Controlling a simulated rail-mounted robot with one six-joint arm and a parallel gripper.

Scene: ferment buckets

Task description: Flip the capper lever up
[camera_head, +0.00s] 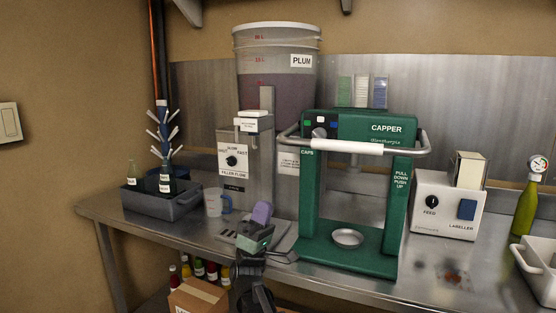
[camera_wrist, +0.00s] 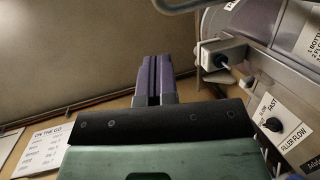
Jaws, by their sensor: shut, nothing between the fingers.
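The green capper (camera_head: 390,128) stands on the steel bench. Its lever is a metal bar with a white grip (camera_head: 347,147), running across the front of the machine below the top of the head. My gripper (camera_head: 262,213) is shut and empty, its purple fingers pointing up. It is in front of the filler, to the left of the capper and below the lever's height, apart from both. In the wrist view the shut purple fingers (camera_wrist: 153,80) are at the middle. The white grip is not clearly seen in the wrist view.
The filler (camera_head: 235,165) with its knob stands behind my gripper, under the plum bucket (camera_head: 275,65). A mug (camera_head: 214,202) and a grey crate with bottles (camera_head: 188,206) are to the left. The labeller (camera_head: 447,212) stands right of the capper. The space before the capper is clear.

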